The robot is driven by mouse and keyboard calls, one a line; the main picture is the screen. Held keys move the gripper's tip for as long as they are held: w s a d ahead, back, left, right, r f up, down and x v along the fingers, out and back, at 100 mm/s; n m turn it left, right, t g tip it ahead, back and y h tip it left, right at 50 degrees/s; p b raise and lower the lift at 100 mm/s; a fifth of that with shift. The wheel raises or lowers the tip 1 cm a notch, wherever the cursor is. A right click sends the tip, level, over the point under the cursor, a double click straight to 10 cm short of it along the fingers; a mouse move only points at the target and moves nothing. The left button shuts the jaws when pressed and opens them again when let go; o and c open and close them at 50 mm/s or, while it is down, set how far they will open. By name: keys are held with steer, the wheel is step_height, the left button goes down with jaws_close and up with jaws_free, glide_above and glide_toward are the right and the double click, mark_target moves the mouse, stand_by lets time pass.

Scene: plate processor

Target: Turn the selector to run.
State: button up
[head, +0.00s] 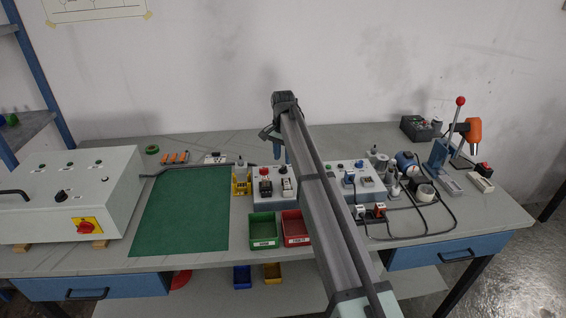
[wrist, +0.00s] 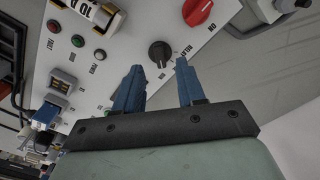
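My gripper (head: 278,152) hangs above the white control box (head: 262,200) in the middle of the bench. In the wrist view its two blue fingers (wrist: 158,68) are apart with nothing between them. A black knob (wrist: 159,53) on a white panel lies just beyond the fingertips, between them in the picture; I cannot tell whether they touch it. Small lettering beside it is not clearly readable. A red knob (wrist: 197,12) is up and right of it. A white cabinet (head: 110,175) at the left carries another black knob (head: 61,196) and a red switch (head: 86,227) on yellow.
Green and red bins (head: 263,231) stand in front of the middle box. Another control box (head: 370,193) with cables is right of my arm. A lever press (head: 440,150) stands at the far right. The green mat (head: 185,210) is clear.

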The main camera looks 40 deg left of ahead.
mark_target(284, 167)
step_height(284, 167, up, 10)
stand_by(0.4)
steer(key=shift+d, duration=0.1)
stand_by(0.4)
